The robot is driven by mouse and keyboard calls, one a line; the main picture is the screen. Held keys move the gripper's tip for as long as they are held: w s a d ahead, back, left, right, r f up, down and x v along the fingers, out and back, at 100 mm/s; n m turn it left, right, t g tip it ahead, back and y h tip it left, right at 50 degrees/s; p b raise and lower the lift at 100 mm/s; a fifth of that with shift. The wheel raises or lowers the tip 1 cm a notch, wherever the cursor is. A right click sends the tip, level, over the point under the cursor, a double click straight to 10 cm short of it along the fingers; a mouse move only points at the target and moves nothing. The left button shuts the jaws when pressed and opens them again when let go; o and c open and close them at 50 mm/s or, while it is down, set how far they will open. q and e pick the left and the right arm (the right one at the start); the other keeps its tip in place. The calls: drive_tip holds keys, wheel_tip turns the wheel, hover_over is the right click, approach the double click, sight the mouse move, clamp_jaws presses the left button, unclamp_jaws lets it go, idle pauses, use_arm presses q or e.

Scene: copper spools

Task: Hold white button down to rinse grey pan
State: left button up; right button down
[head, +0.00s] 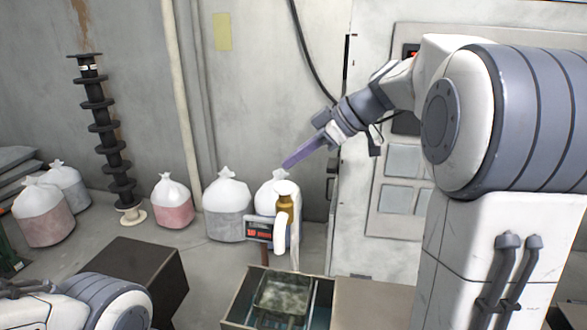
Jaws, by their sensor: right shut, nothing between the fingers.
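A round white button (286,187) sits on top of a brass-coloured post (285,207) near the middle of the head view. The post joins a white fixture with a small red display (258,232). Below it, a grey, stained pan (285,293) lies in an open box (239,298) with bluish water. My right gripper (286,166) is shut and empty. Its purple fingers point down-left, with the tips just above the button in the picture; I cannot tell the gap in depth. My left arm shows at the bottom left, but its gripper is out of view.
Several tied white bags (227,207) stand along the back wall. A black stack of discs on a pole (104,130) stands at the left. A dark brown block (130,264) is at lower left. A large pale cabinet (365,190) stands behind my right arm.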

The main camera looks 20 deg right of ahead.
sight(290, 187)
drive_tip(key=shift+w+f+p, duration=0.15)
drive_tip(key=shift+f+p, duration=0.15)
drive_tip(key=shift+f, duration=0.8)
drive_tip(key=shift+w+f+p, duration=0.1)
drive_tip(key=shift+f+p, duration=0.2)
drive_tip(key=shift+f, duration=0.75)
wheel_tip(290, 187, down, 2)
drive_tip(key=b, duration=0.4)
drive_tip(key=shift+r, duration=0.1)
drive_tip(key=shift+s+f, duration=0.1)
drive_tip(key=shift+f, duration=0.1)
idle(5.0)
